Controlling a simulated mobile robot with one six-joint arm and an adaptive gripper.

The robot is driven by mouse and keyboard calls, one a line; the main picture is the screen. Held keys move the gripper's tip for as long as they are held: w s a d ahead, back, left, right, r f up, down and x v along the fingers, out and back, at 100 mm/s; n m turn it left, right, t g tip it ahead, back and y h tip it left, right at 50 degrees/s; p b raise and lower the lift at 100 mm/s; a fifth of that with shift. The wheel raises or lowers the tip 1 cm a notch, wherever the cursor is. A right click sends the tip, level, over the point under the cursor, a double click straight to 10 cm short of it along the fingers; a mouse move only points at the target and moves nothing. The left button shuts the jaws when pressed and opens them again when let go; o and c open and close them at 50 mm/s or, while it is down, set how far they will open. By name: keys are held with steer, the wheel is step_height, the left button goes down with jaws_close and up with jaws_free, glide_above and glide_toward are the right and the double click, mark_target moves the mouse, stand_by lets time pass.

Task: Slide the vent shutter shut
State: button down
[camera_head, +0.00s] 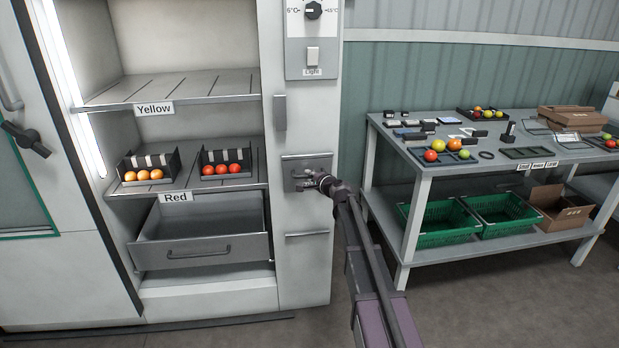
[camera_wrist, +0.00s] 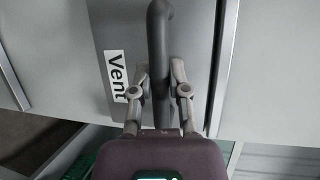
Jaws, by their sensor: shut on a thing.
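The vent shutter (camera_head: 294,164) is a grey panel on the white cabinet's right column, below the light switch. In the wrist view the shutter (camera_wrist: 112,28) carries a "Vent" label (camera_wrist: 116,75) and a dark bar handle (camera_wrist: 159,40). My gripper (camera_head: 306,181) is at the shutter from the right. In the wrist view my gripper (camera_wrist: 160,78) has its two fingers on either side of the handle, shut on it. The arm and gripper cover part of the shutter in the head view, and the opening behind it does not show clearly.
An open drawer (camera_head: 203,251) juts out below the "Red" shelf (camera_head: 258,187), left of my gripper. A workbench (camera_head: 384,132) with tomatoes, tools and green crates (camera_head: 440,228) stands to the right. A door handle (camera_head: 280,112) sits above left of the shutter.

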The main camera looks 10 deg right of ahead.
steer(key=c, duration=0.6)
jaws_free()
steer(key=shift+w+r, duration=0.1)
steer(key=shift+r, duration=0.2)
steer(key=shift+f, duration=0.2)
step_height(320, 180, down, 9)
steer(key=b, duration=1)
steer(key=p+v, duration=0.4)
steer(key=v, duration=1)
steer(key=s+a+r+n+g+p, duration=0.4)
steer(key=s+p, duration=0.4)
steer(key=p, duration=0.3)
steer(key=s+a+r+n+g+h+p, duration=0.1)
steer(key=s+a+r+n+g+p, duration=0.3)
steer(key=p, duration=0.7)
steer(key=shift+s+r+n+g+p, duration=0.35)
steer(key=shift+s+r+n+g, duration=0.35)
steer(key=shift+s+r+n, duration=1.05)
steer(key=shift+s+r+m, duration=0.15)
steer(key=shift+s+m, duration=0.3)
steer(key=shift+s, duration=0.25)
